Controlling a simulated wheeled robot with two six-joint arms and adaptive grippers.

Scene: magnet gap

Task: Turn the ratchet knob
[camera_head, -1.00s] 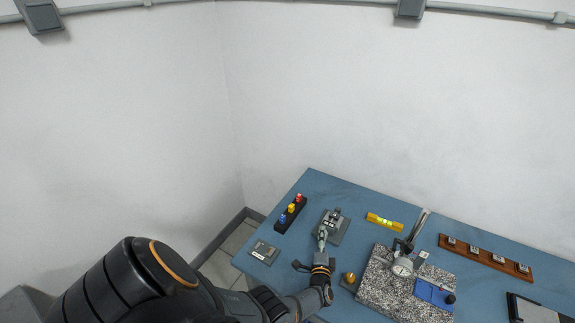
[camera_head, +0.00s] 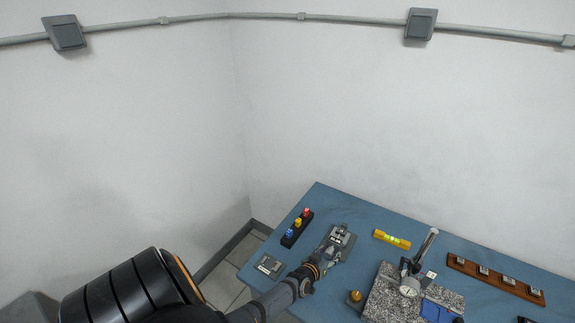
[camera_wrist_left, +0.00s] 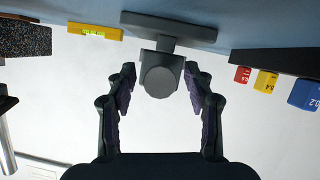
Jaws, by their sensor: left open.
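The ratchet knob (camera_wrist_left: 158,78) is a grey round cylinder on a grey block under a flat grey base plate (camera_wrist_left: 150,25), seen upside down in the left wrist view. My left gripper (camera_wrist_left: 160,72) is open, with one fingertip on each side of the knob in that view. Gaps show between the knob and both fingers, and how deep the fingers reach past it is hard to tell. In the head view the left gripper (camera_head: 330,253) is at the grey device (camera_head: 345,236) and hides most of it and the knob. My right gripper is not in view.
A black strip with red, yellow and blue blocks (camera_head: 298,222) stands left of the device. A small grey plate (camera_head: 268,265) lies nearer. To the right are a brass knob (camera_head: 355,296), a yellow level (camera_head: 392,239), a granite block with dial gauge (camera_head: 409,287) and a wooden rack (camera_head: 495,277).

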